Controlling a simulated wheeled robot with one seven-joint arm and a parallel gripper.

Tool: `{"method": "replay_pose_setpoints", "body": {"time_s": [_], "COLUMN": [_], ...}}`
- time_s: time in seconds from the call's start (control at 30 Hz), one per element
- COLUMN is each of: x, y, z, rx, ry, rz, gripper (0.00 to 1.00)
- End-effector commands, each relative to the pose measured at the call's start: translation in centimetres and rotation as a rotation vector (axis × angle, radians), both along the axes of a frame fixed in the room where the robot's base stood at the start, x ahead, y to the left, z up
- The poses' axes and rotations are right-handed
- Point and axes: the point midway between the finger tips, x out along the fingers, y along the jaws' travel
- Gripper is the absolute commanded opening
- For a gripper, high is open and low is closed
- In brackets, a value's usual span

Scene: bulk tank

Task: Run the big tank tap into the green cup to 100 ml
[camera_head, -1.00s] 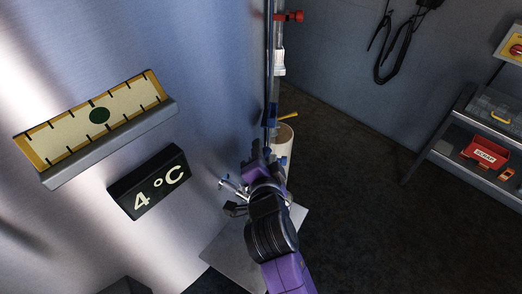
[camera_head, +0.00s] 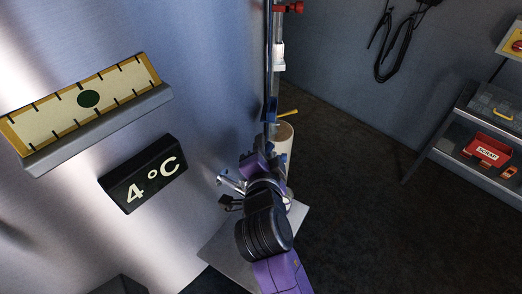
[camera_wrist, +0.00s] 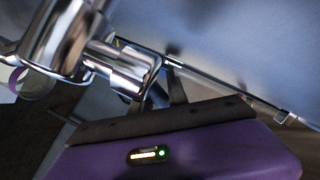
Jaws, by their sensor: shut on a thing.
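The chrome tank tap (camera_head: 230,181) juts from the foot of the big steel tank (camera_head: 215,70). It fills the upper left of the wrist view (camera_wrist: 105,58). My gripper (camera_head: 238,202) is right at the tap in the head view. In the wrist view its dark fingers (camera_wrist: 168,88) are close together beside the chrome spout, shut on a part that looks like the tap's handle; the grip is mostly hidden. I cannot make out the green cup in either view. No running liquid is visible.
A metal plate (camera_head: 220,246) lies below the tap. A pale cylinder (camera_head: 282,142) and a vertical pipe with a red valve (camera_head: 292,8) stand behind my arm. A shelf with a red scrap bin (camera_head: 487,151) is at the right. The dark floor between is clear.

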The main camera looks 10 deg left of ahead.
Motion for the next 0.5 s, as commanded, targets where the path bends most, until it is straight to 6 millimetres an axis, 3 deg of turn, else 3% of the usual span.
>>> {"method": "replay_pose_setpoints", "body": {"time_s": [0.03,0.5], "x": [-0.1,-1.3], "y": [0.0,-2.3], "z": [-0.7,-0.5], "rx": [0.001,0.002], "ry": [-0.004,-0.004], "rz": [-0.021,-0.276], "gripper": [0.00,0.00]}}
